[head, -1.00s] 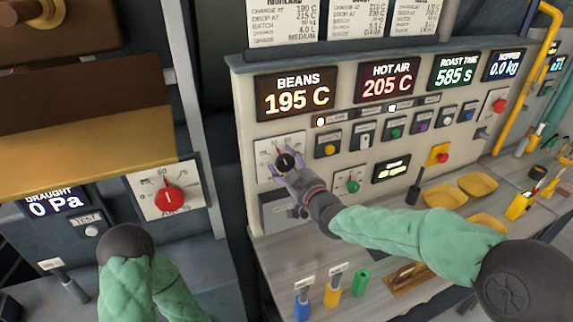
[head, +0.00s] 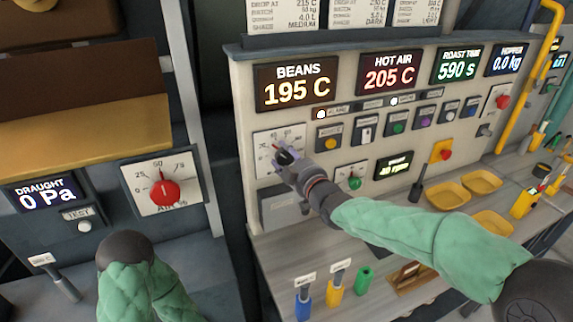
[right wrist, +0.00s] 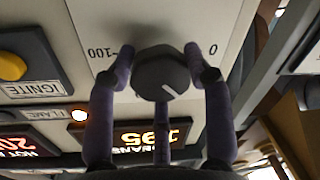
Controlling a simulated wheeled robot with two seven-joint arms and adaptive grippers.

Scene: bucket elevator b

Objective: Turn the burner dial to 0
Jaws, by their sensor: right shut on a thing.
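The burner dial (head: 284,157) is a dark round knob on a white scale plate on the control panel. It also shows in the right wrist view (right wrist: 162,75), where the picture is upside down, with 100 at the left and 0 at the right. The knob's white line points down and a little right, between the two, on the 0 side of the middle. My right gripper (head: 281,153) is shut on the knob, with a finger on either side of it (right wrist: 160,52). My left gripper is out of view.
A red dial (head: 165,192) marked 25, 50, 75 is on the left panel. The panel displays (head: 296,86) read BEANS 195 C and HOT AIR 205 C. Buttons (head: 328,144) sit right of the burner dial. Yellow trays (head: 447,194) and coloured tools (head: 334,291) stand on the counter below.

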